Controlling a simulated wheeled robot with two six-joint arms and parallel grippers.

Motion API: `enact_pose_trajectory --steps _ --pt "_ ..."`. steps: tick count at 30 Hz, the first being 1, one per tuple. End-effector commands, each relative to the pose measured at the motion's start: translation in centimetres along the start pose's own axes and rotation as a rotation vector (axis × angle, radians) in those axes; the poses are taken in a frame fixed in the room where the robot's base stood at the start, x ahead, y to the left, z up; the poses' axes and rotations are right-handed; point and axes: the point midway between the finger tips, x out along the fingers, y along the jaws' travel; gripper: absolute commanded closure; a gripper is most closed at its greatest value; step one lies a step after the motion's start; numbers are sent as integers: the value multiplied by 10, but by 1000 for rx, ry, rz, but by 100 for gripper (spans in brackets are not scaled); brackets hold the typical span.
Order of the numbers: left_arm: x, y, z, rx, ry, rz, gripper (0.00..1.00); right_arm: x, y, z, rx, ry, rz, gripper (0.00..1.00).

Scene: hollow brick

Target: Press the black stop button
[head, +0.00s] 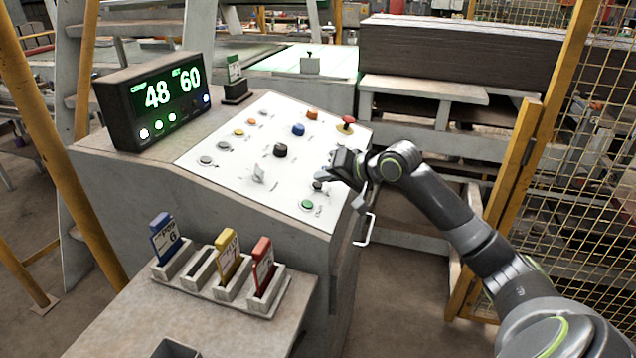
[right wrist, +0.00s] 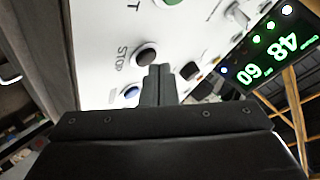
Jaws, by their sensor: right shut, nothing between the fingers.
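The black stop button (head: 318,186) is on the sloped white panel (head: 232,181), between a green button (head: 307,204) and a blue one partly hidden by my gripper. In the right wrist view the black button (right wrist: 146,54) sits beside the word STOP. My right gripper (head: 326,175) is shut and empty, over the panel's right part, close to the black button. In the right wrist view its fingertips (right wrist: 158,70) overlap the button's lower right edge. I cannot tell whether they touch it. My left gripper is not in view.
A red mushroom button (head: 347,122) is near the panel's upper right corner. A black knob (head: 280,150) and several other controls are on the panel. A display (head: 155,98) reads 48 and 60. Coloured cards stand in a slotted rack (head: 222,285) in front. A metal handle (head: 368,230) sticks out at the right side.

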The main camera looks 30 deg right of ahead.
Motion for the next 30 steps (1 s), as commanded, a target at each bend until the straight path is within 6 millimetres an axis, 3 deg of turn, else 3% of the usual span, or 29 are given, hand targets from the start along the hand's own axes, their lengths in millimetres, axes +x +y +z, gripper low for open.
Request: enact_pose_trajectory --steps 30 --pt "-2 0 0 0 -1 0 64 6 4 4 1 0 1 100"
